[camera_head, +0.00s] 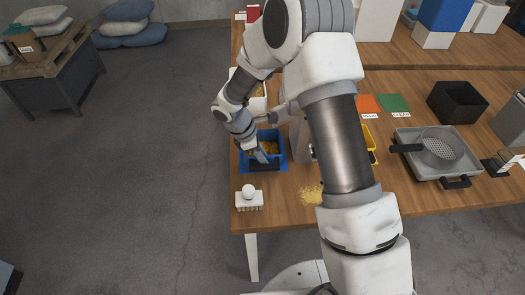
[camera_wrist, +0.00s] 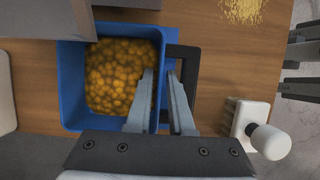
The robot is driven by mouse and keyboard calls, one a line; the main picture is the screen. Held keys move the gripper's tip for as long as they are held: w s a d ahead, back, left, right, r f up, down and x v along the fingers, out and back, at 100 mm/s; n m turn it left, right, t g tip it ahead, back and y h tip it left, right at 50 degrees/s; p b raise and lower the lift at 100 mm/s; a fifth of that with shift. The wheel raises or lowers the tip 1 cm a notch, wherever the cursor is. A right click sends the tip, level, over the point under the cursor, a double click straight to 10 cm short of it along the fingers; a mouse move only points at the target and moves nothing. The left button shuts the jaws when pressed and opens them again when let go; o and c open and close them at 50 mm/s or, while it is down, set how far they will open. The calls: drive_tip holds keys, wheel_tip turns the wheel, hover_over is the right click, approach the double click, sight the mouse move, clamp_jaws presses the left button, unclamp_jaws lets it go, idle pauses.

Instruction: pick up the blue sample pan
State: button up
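The blue sample pan (camera_head: 279,151) sits on the wooden table near its left edge and holds lumpy yellow-brown material. In the wrist view the pan (camera_wrist: 70,90) fills the left middle, with a black handle (camera_wrist: 184,58) on its right side. My gripper (camera_head: 262,157) reaches down at the pan's near side in the head view. In the wrist view my gripper (camera_wrist: 160,74) has its fingers apart, one over the inside of the pan and one outside, with the blue right wall between them. A gap shows between the fingers; firm contact with the wall cannot be seen.
A white brush with a round knob (camera_head: 249,200) stands close to the pan, nearer the table's front edge. Spilled yellow grains (camera_head: 311,194) lie to the right. A grey tray (camera_head: 439,168) with a sieve (camera_head: 441,150) and a black bin (camera_head: 457,103) stand farther right.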

drive_tip(key=shift+c, duration=0.3)
clamp_jaws()
idle(1.2)
